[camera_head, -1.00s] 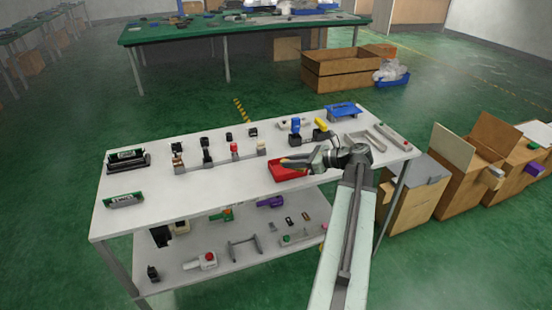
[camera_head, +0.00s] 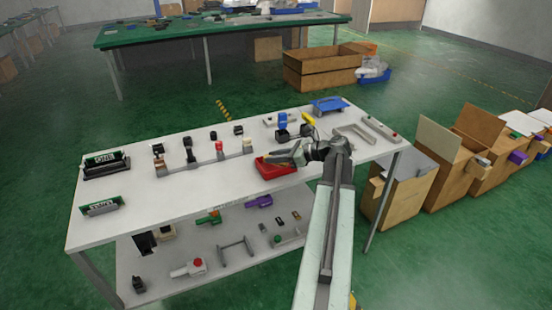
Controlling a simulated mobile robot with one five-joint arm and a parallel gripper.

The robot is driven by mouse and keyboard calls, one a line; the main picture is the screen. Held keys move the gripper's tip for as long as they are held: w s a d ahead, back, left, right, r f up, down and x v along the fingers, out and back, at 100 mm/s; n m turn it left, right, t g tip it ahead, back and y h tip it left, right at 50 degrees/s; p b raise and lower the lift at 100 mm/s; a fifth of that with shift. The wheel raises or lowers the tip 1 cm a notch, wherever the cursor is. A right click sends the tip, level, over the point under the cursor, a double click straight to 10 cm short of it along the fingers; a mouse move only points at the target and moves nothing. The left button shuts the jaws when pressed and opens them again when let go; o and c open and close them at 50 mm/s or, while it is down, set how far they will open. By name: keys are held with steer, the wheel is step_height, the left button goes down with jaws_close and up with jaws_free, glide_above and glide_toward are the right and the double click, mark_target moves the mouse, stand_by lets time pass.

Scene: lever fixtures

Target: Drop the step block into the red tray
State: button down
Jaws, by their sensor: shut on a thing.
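The red tray (camera_head: 277,173) lies on the white table, near the middle of its front edge. My gripper (camera_head: 281,158) is over the tray, reaching in from the right and covering its back part. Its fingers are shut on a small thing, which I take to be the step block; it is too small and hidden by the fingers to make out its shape. I cannot tell how high the fingers are above the tray floor.
The white table (camera_head: 130,214) holds lever fixtures (camera_head: 190,153) in a row left of the tray. A blue-topped fixture (camera_head: 282,122), a blue tray-like piece (camera_head: 328,105) and a grey frame (camera_head: 356,132) stand behind and right.

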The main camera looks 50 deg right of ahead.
steer(key=shift+f+b, duration=0.4)
steer(key=shift+f, duration=0.15)
steer(key=c, duration=1.3)
jaws_free()
steer(key=shift+o, duration=0.2)
steer(key=shift+r, duration=0.1)
steer(key=shift+r+p, duration=0.25)
steer(key=shift+p, duration=0.1)
steer(key=shift+r+p, duration=0.6)
steer(key=p+v, duration=0.4)
steer(key=v, duration=0.7)
steer(key=shift+d, duration=0.1)
steer(key=shift+s+d, duration=0.1)
steer(key=shift+s, duration=0.35)
